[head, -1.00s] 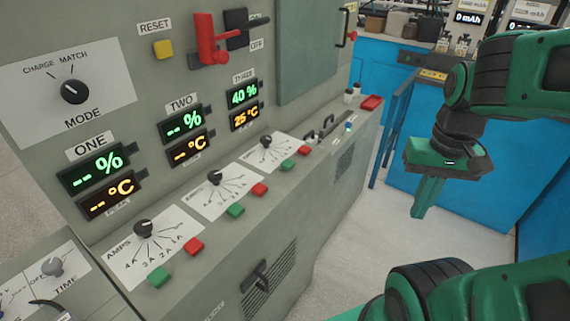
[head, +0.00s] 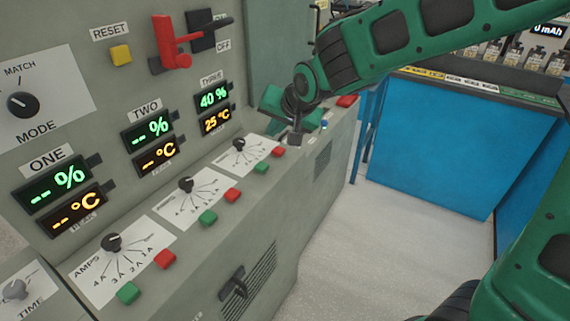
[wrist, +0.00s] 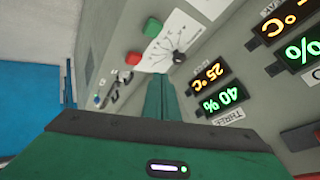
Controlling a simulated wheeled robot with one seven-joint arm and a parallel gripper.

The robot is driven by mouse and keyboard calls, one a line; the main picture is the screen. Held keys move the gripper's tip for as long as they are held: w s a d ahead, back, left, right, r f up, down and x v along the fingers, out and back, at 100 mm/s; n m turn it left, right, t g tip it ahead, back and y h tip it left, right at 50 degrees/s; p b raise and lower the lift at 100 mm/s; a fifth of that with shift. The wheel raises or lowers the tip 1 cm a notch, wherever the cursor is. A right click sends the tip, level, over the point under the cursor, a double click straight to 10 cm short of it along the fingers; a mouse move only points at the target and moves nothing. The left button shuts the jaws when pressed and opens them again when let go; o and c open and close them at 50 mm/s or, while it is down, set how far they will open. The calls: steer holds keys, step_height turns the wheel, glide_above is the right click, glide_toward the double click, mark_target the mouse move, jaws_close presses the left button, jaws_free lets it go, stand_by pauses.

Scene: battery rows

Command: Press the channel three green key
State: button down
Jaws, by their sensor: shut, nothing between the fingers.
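The channel three green key (head: 261,168) sits on the sloping ledge below the channel three dial, in front of the display marked THREE. It also shows in the wrist view (wrist: 152,27), beyond my fingertips. The channel three red key (head: 279,152) is just behind it, and it shows in the wrist view (wrist: 133,58) left of my fingers. The channel three dial (head: 239,144) is beside the keys. My gripper (head: 274,126) is shut and empty, above the far end of the ledge past the keys. In the wrist view my gripper (wrist: 160,83) appears apart from the green key.
Channel two's green key (head: 208,218) and red key (head: 233,195) are nearer on the same ledge. Channel one's green key (head: 128,293) is nearest. A red lever (head: 171,46) juts from the panel above. Open floor lies right of the cabinet.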

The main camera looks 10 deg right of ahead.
mark_target(264, 167)
steer(key=a, duration=0.2)
steer(key=a+y, duration=0.1)
steer(key=shift+w+a+r, duration=0.1)
steer(key=shift+w+r, duration=0.05)
steer(key=shift+w, duration=0.15)
steer(key=shift+f, duration=4.4)
steer(key=shift+f, duration=0.35)
